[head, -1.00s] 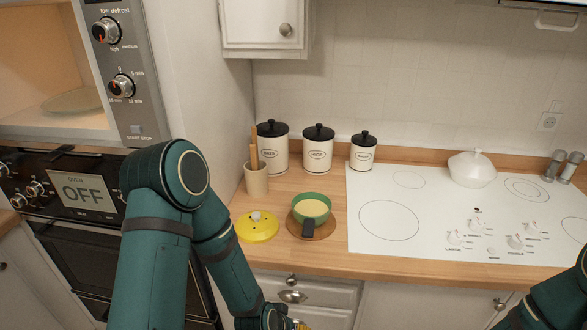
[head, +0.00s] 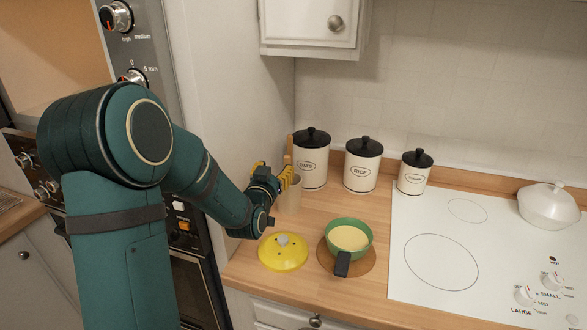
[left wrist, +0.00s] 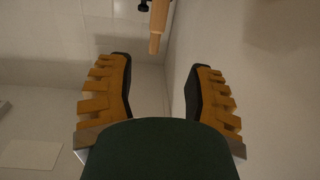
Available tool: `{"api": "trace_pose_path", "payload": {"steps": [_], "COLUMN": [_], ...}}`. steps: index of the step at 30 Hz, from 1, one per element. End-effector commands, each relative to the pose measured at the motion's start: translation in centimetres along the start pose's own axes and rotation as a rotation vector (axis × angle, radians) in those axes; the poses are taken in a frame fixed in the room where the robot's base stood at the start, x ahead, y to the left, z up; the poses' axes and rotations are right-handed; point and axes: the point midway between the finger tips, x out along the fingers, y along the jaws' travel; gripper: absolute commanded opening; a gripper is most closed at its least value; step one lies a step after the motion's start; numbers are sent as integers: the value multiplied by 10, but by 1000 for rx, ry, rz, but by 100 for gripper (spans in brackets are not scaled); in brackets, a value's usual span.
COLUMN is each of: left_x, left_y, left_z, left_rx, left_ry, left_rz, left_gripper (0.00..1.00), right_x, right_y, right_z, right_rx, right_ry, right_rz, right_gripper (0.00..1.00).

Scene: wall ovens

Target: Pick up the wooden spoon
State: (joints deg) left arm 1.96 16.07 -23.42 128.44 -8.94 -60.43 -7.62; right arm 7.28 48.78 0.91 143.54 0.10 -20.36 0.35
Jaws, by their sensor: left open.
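The wooden spoon (head: 289,150) stands upright in a beige holder (head: 290,196) on the counter by the side wall. Only its upper handle shows above the holder. My left gripper (head: 272,172) is at the holder's upper left, close to the spoon handle. In the left wrist view, my left gripper (left wrist: 160,95) is open with nothing between its yellow-padded fingers. A wooden handle end (left wrist: 158,25) shows above and beyond the fingertips there, apart from them. My right gripper is not in view.
Canisters (head: 362,165) stand behind and right of the holder. A yellow lid (head: 283,254) and a green pan (head: 349,226) with pale contents lie in front. The white hob (head: 430,215) is to the right. The side wall and ovens are close on the left.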

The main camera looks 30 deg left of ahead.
Motion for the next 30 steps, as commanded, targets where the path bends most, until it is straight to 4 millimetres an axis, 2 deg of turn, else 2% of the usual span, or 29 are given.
{"api": "trace_pose_path", "payload": {"steps": [12,20,30], "left_x": [69,86,128], "left_y": [1,1,6], "left_z": [1,1,-1], "left_rx": [1,-1,0], "left_ry": [-2,-3,-2], "left_rz": [0,0,0], "left_gripper": [53,53,53], "right_x": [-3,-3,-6], "right_y": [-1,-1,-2], "right_z": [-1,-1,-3], "right_rx": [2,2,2], "right_ry": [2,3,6], "right_rz": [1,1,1], "right_gripper": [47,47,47]}}
